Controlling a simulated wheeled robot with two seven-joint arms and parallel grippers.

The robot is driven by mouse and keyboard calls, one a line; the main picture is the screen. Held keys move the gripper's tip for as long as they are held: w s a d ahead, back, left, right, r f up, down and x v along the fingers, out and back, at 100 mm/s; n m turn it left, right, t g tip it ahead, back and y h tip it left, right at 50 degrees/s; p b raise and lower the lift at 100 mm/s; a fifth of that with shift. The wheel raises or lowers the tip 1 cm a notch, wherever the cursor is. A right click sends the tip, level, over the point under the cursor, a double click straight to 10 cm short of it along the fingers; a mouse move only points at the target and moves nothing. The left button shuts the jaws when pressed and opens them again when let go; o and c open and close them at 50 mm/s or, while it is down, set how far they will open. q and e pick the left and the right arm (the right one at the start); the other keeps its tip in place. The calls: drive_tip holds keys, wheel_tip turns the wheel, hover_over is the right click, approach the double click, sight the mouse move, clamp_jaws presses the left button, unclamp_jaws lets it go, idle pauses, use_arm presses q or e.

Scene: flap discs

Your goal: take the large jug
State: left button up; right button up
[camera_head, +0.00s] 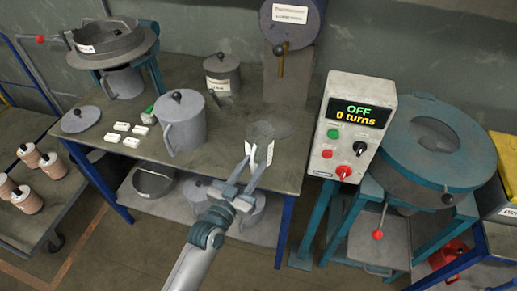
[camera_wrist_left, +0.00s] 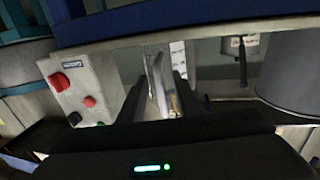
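A large grey lidded jug (camera_head: 184,128) with a black knob and side handle stands upright on the table. A smaller lidded jug (camera_head: 222,74) with a label stands behind it. My left gripper (camera_head: 249,170) is at the table's front edge, right of the large jug and apart from it. It is beside a small grey labelled vessel (camera_head: 261,133), whose lower part the fingers partly hide. In the left wrist view my left gripper (camera_wrist_left: 158,92) shows a gap between its fingers, with a pale narrow part and a label beyond. Whether they touch it, I cannot tell. My right gripper is not in view.
A control box (camera_head: 352,125) reading "OFF 0 turns" stands right of the table, beside a round teal machine (camera_head: 432,140). A loose lid (camera_head: 80,119) and several white blocks (camera_head: 121,127) lie left of the large jug. Pots (camera_head: 154,181) stand on the lower shelf.

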sight(251, 154)
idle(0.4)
use_arm(q)
clamp_jaws()
wheel_tip(251, 154, up, 10)
drive_tip(key=shift+r+b, duration=0.1)
drive_tip(key=shift+b, duration=0.4)
idle(0.7)
